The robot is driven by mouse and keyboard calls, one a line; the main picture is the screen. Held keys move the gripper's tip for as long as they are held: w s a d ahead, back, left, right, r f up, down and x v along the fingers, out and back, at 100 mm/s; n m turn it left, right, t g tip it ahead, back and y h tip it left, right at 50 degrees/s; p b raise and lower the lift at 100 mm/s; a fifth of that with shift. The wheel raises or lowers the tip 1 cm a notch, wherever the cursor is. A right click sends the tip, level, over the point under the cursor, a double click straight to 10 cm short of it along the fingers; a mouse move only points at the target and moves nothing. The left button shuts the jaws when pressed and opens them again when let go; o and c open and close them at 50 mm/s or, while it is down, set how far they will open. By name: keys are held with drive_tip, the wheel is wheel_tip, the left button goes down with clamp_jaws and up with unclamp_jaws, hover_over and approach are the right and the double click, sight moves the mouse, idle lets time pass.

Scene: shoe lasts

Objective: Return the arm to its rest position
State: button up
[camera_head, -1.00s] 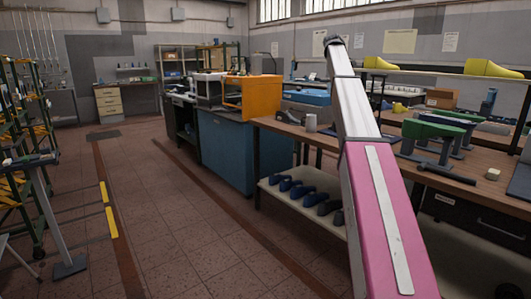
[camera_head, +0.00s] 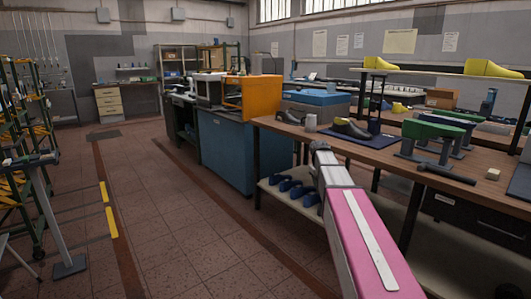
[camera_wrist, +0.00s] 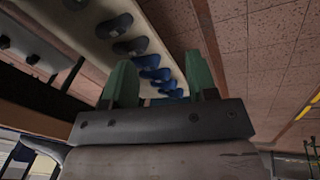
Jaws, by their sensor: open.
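My arm with its pink and white link reaches up from the bottom of the head view, its far end in front of the wooden workbench (camera_head: 392,159). In the wrist view my gripper (camera_wrist: 163,85) shows two green fingers standing apart, with nothing held between them. Behind the fingers is the bench's lower shelf with several blue and dark shoe lasts (camera_wrist: 149,62). In the head view the gripper itself is not seen; it is hidden past the end of the arm.
Blue lasts (camera_head: 290,187) sit on the lower shelf (camera_head: 268,191) close to my arm. A blue cabinet (camera_head: 232,150) stands behind.

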drive_tip(key=s+a+f+m, duration=0.1)
drive_tip(key=s+a+f, duration=0.1)
drive_tip(key=s+f, duration=0.4)
drive_tip(key=s+a+f+m+g+y, duration=0.1)
drive_tip(key=s+a+f, duration=0.1)
drive_tip(key=s+f, duration=0.5)
drive_tip(key=s+a+f+m+g+y, duration=0.1)
drive_tip(key=s+a+f, duration=0.2)
drive_tip(key=s+f, duration=0.4)
drive_tip(key=s, duration=0.9)
drive_tip(key=shift+s+m, duration=0.25)
drive_tip(key=shift+m, duration=0.15)
